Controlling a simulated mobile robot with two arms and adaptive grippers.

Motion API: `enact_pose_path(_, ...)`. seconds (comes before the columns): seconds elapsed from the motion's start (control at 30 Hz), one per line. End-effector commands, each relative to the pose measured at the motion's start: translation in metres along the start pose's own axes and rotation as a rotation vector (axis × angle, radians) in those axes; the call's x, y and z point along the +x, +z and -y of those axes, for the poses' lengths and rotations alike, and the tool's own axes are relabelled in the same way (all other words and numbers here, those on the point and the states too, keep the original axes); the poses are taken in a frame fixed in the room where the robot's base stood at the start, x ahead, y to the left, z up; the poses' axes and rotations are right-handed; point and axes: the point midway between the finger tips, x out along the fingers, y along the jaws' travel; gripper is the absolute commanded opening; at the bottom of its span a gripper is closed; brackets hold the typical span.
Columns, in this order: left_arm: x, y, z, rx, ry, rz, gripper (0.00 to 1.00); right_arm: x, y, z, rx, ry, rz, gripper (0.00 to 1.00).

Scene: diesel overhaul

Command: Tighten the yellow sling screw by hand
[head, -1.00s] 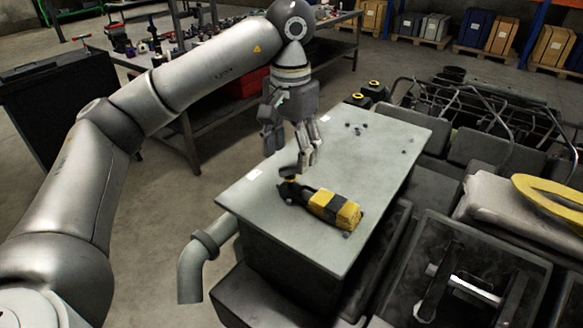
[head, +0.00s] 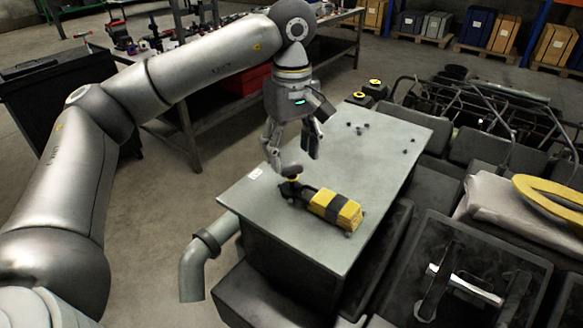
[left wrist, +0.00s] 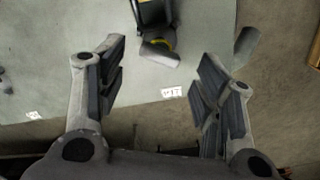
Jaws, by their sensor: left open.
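A yellow and black tool-like body (head: 336,208) lies on a grey plate (head: 380,150). A dark round knob (head: 292,171) stands at its left end. This may be the sling screw; its small size leaves that unsure. My left gripper (head: 295,160) points down, open and empty, just above and behind the knob. In the left wrist view, part of the black and yellow body (left wrist: 156,28) shows at the top, beyond the open fingers (left wrist: 165,75). Nothing is between the fingertips. Whether a finger touches the knob cannot be told. My right gripper is not in view.
Small dark parts (head: 357,128) lie on the far plate. Two black pieces with yellow tops (head: 374,88) stand behind it. Engine parts, dark bins and a yellow ring (head: 550,190) crowd the right. A grey pipe (head: 192,270) sticks out at the front left. Open floor lies left.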

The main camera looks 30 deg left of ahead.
Motion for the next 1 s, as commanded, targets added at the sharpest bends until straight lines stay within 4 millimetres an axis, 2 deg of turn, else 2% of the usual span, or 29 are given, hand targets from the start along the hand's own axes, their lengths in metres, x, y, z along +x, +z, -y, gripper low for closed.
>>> enact_pose_path(0.47,-0.001,0.0,0.001,-0.575,0.002,0.0,0.61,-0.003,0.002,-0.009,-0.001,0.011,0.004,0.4)
enact_pose_path(1.0,0.001,0.0,0.0,-1.216,0.0,0.001,0.61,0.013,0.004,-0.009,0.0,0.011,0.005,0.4)
